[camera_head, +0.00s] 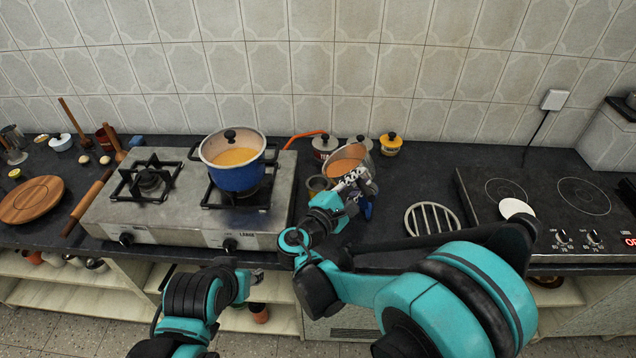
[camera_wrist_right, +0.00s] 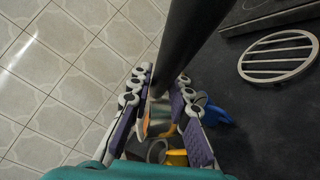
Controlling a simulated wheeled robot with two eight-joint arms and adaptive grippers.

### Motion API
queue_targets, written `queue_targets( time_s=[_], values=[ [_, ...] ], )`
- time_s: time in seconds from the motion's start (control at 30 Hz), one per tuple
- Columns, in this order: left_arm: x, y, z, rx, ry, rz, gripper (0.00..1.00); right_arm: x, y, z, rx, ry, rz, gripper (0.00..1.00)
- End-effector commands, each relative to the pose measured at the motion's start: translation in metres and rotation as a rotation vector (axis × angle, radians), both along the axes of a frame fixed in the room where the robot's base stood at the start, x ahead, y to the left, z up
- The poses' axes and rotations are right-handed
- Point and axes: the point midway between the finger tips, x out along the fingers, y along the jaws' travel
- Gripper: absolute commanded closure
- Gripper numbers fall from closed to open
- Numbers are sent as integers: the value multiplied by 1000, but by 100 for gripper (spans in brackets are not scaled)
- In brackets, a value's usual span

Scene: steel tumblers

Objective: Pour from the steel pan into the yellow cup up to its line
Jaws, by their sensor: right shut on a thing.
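The steel pan (camera_head: 367,148) holds an orange liquid and looks tilted, its mouth facing left and toward me. My right gripper (camera_head: 358,184) is shut on its dark handle (camera_wrist_right: 188,48), which runs between the fingers in the right wrist view. The yellow cup (camera_head: 318,184) stands on the counter just left of and below the pan; part of it shows in the right wrist view (camera_wrist_right: 177,159). I see no clear stream, and the cup's line and level are not readable. My left gripper (camera_head: 254,275) is low in front of the counter; its fingers are too dark to read.
A blue pot (camera_head: 238,178) stands on the gas stove (camera_head: 180,212), left of the cup. Lidded jars (camera_head: 324,147) and a yellow-lidded jar (camera_head: 390,146) stand behind. A blue object (camera_head: 366,211) is partly hidden by my right gripper. A round metal rack (camera_head: 432,219) lies to the right.

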Motion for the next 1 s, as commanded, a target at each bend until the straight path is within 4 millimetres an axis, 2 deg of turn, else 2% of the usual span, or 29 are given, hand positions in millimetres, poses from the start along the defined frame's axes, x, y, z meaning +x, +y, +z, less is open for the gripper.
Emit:
queue_targets(
  time_s=[1.0],
  values=[
    [0, 0, 1, 0, 0, 0, 60, -3, 3, 5, -35, 5, 0, 100]
  ],
)
